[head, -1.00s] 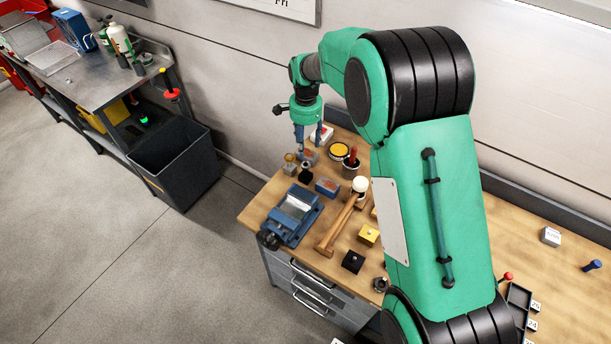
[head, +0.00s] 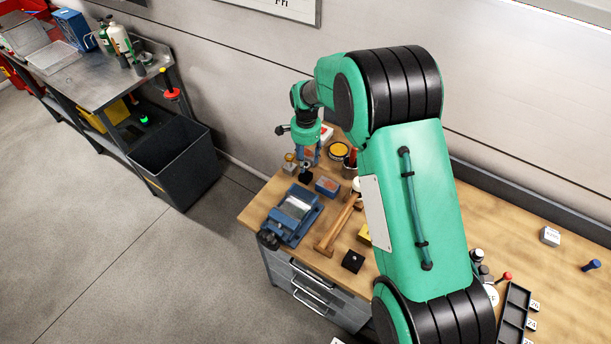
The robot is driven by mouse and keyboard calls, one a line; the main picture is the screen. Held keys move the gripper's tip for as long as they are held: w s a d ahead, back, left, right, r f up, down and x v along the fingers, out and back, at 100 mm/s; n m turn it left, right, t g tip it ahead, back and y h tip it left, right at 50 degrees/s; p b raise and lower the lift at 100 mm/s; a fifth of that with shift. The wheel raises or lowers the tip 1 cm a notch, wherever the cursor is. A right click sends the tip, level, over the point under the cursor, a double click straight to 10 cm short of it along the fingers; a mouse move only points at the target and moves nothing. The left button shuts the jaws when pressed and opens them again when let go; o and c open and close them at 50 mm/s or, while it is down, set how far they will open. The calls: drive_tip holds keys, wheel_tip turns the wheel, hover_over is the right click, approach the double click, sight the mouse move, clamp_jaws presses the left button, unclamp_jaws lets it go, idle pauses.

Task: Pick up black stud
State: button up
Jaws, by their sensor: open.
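A small black piece, which looks like the black stud (head: 305,178), sits on the wooden bench behind the blue vise. My gripper (head: 309,165) hangs from the green arm, pointing down, with its blue fingers just above or around the top of this piece. The fingers are open. At this size I cannot tell whether they touch the piece. A darker block with a small knob (head: 352,261) also stands near the bench's front edge.
A blue vise (head: 296,215), a blue box (head: 327,186), a mallet (head: 338,228) and a yellow tin (head: 339,151) crowd the area around the gripper. A small brassy piece (head: 289,163) stands close on the left.

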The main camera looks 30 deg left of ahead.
sight(306, 163)
drive_tip(key=shift+f, duration=0.1)
idle(0.3)
drive_tip(key=shift+f+p, duration=0.3)
drive_tip(key=shift+f, duration=2.15)
clamp_jaws()
